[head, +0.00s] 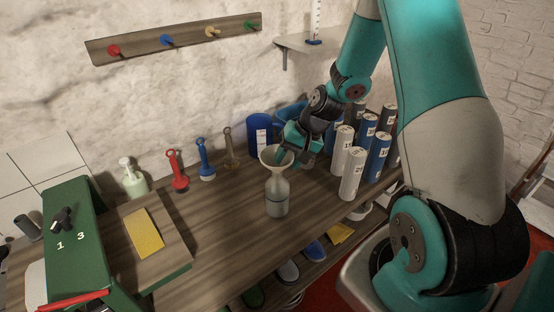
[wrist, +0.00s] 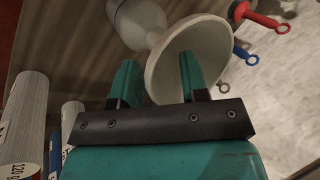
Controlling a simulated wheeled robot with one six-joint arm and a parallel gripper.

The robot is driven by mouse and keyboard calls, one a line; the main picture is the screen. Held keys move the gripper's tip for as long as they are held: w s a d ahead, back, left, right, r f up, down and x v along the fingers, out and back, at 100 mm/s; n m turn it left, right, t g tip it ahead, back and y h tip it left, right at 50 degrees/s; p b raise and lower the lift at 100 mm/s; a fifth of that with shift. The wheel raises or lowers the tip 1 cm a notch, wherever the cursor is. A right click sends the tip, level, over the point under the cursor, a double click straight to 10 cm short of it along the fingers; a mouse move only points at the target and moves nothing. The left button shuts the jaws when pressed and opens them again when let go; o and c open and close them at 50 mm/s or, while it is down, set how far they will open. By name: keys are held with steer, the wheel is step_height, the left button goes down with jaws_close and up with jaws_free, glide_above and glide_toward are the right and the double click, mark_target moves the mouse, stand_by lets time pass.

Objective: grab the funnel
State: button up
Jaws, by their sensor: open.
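The pale cream funnel (head: 268,158) sits upright in the neck of a grey-white bottle (head: 277,194) on the wooden bench. My gripper (head: 285,157) is open at the right side of the funnel's mouth. In the wrist view, my gripper's two teal fingers (wrist: 157,78) straddle the near rim of the funnel (wrist: 164,68). One finger is left of the cone and the other overlaps its wide mouth. I cannot tell whether either finger touches it. The bottle (wrist: 138,20) shows behind the funnel there.
Several numbered white and blue cylinders (head: 353,173) stand close to the right of my gripper. A blue cup (head: 259,135) and red, blue and brown upright tools (head: 205,160) stand behind and left. The bench (head: 225,220) is clear left of the bottle.

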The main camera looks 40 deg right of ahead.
steer(key=shift+w+a+f, duration=0.15)
steer(key=shift+f, duration=0.3)
steer(key=shift+c, duration=0.2)
jaws_close()
steer(key=shift+r, duration=0.1)
